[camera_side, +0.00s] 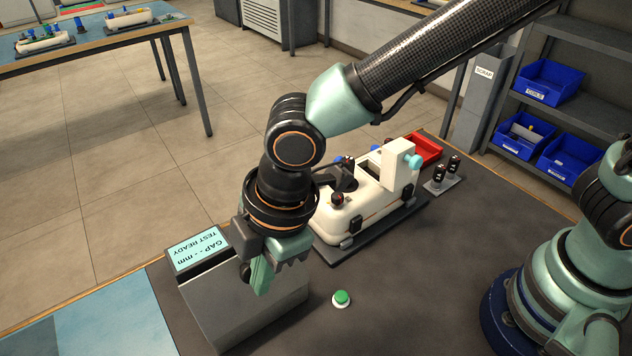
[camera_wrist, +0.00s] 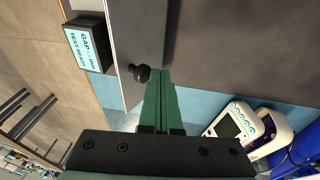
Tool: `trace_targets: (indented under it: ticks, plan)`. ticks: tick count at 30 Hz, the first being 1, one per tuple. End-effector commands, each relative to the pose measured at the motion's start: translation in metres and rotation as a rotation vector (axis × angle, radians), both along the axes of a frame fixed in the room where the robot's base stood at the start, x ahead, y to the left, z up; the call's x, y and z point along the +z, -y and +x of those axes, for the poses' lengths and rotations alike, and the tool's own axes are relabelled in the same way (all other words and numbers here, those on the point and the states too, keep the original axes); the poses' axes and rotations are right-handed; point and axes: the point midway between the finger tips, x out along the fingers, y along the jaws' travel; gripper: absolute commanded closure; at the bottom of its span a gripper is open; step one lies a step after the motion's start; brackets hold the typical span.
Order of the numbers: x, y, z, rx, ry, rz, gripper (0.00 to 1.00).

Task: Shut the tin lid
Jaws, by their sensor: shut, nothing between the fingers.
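I cannot make out a tin or a tin lid in either view. A grey box (camera_side: 245,315) with a small display stands at the front of the dark bench in the side view. The wrist view shows its grey face (camera_wrist: 142,35) and a dark round knob (camera_wrist: 140,73). My gripper (camera_side: 262,288) is shut and empty, pointing down at the box beside the knob. In the wrist view, my gripper's fingers (camera_wrist: 161,76) lie together close to the knob; whether they touch it is unclear.
The display (camera_side: 200,247) reads "GAP - mm TEST READY". A green button (camera_side: 341,299) sits right of the box. A white fixture (camera_side: 345,228), a red tray (camera_side: 426,147) and a small stand (camera_side: 443,184) lie behind. The wrist view shows a white monitor (camera_wrist: 232,125).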

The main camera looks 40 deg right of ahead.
Motion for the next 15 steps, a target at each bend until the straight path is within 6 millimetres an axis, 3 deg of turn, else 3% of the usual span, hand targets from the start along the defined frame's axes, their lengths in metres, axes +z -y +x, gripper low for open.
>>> trace_targets:
  ticks: [6, 15]
  plan:
    - [0.0, 0.0001, 0.0122, -0.003, 0.004, -0.003, 1.0]
    - [0.0, 0.0001, 0.0128, -0.002, 0.005, -0.003, 1.0]
